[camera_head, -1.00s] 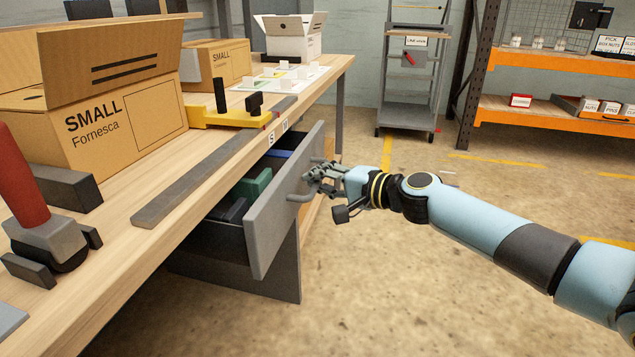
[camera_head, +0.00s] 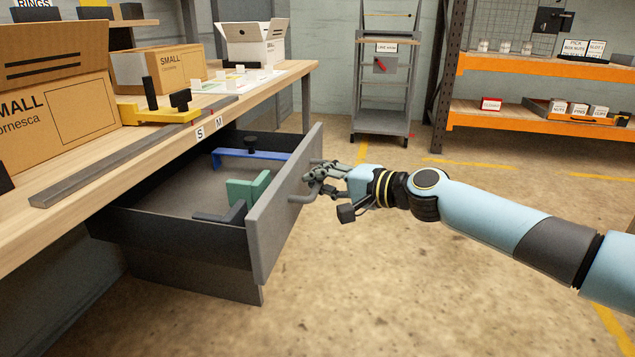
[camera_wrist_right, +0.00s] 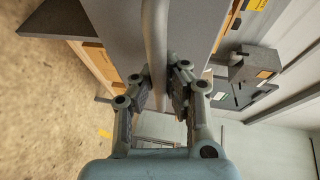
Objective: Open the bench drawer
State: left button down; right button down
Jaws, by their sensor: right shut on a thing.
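The bench drawer (camera_head: 285,205) is pulled well out from under the wooden bench (camera_head: 230,110), with its grey front standing clear of the bench edge. Inside it lie a blue part with a black knob (camera_head: 250,156), a green angled block (camera_head: 248,189) and a dark grey angled piece (camera_head: 222,216). My right gripper (camera_head: 318,182) is shut on the grey bar handle (camera_head: 299,198) of the drawer front. In the right wrist view the handle (camera_wrist_right: 154,40) runs down between the two fingers of the gripper (camera_wrist_right: 160,85). My left gripper is not in view.
Cardboard boxes (camera_head: 160,68), a yellow clamp-like tool (camera_head: 160,115) and a long grey bar (camera_head: 110,160) are on the bench. A grey cart (camera_head: 382,125) and an orange shelf rack (camera_head: 540,118) stand behind. The floor right of the drawer is clear.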

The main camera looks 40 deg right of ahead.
jog(key=shift+s+d+f, duration=0.2)
jog(key=shift+s+d, duration=0.05)
jog(key=shift+s, duration=0.15)
jog(key=c, duration=1.3)
grip_release()
jog(key=shift+c, duration=0.2)
jog(key=shift+r, duration=0.1)
jog(key=v, duration=0.7)
jog(key=shift+s, duration=0.15)
jog(key=shift+d, duration=0.1)
